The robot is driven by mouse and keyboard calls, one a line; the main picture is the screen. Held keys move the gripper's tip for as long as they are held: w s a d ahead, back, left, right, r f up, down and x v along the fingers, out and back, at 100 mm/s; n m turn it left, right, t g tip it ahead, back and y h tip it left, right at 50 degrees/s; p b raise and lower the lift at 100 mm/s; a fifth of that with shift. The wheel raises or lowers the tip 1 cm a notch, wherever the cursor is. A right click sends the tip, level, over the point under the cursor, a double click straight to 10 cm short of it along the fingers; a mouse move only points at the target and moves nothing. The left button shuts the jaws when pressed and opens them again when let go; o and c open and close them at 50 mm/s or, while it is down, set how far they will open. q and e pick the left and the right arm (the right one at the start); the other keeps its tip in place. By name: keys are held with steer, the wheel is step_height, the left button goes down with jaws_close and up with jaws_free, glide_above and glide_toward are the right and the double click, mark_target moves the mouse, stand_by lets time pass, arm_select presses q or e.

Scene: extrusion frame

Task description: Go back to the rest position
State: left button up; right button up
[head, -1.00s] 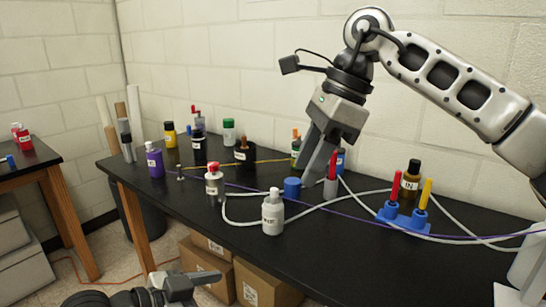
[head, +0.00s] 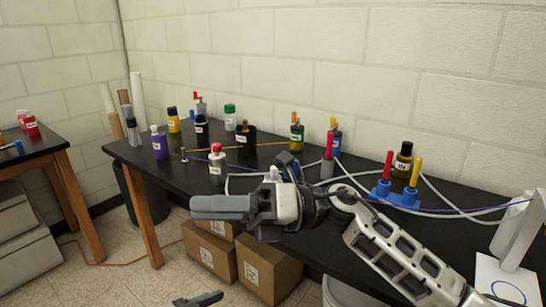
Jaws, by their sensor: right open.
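My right gripper (head: 198,208) is low in front of the black table's front edge, with its fingers pointing left. It is open, seen side-on, and nothing shows between its fingers. My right arm comes in from the bottom right. A small part of my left gripper (head: 196,300) shows at the bottom edge; most of it is cut off, so its jaws cannot be judged. The white bottle behind my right wrist is mostly hidden.
The black table (head: 350,235) holds several bottles, including a purple one (head: 159,146) and a red-capped one (head: 217,168). A blue holder (head: 396,194) carries markers, with white cables around it. Cardboard boxes (head: 268,270) stand below. Another table (head: 38,160) is at left.

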steer(key=w+d+f+m+t+h, duration=0.2)
steer(key=d+f+m+t+h, duration=0.35)
steer(key=m+t, duration=0.8)
steer(key=w+d+f+m+t+h, duration=0.15)
steer(key=d+f+m+t, duration=0.6)
steer(key=m, duration=1.15)
arm_select(q)
steer(key=s+a+f+n+y, duration=0.2)
steer(key=s+a+f+y, duration=0.1)
steer(key=s+f, duration=0.2)
steer(key=s+a+f+n+y, duration=0.3)
steer(key=s+f, duration=0.3)
steer(key=f, duration=0.3)
steer(key=shift+s+a+f+y, duration=0.25)
steer(key=shift+a+f+y, duration=0.05)
steer(key=shift+y, duration=0.1)
arm_select(e)
steer(key=s+d+f+m+g+h, duration=0.2)
steer(key=s+d+f+m+h, duration=0.1)
steer(key=f, duration=0.4)
steer(key=s+d+f+m+g+h, duration=0.2)
steer(key=s+f+m, duration=0.3)
steer(key=s+f, duration=0.3)
steer(key=s+d+f+m+g+h, duration=0.2)
steer(key=s+d+f+m+h, duration=0.2)
steer(key=f, duration=0.4)
steer(key=shift+s+d+f+g, duration=0.15)
steer(key=shift+s+d+g, duration=0.2)
steer(key=shift+s, duration=0.4)
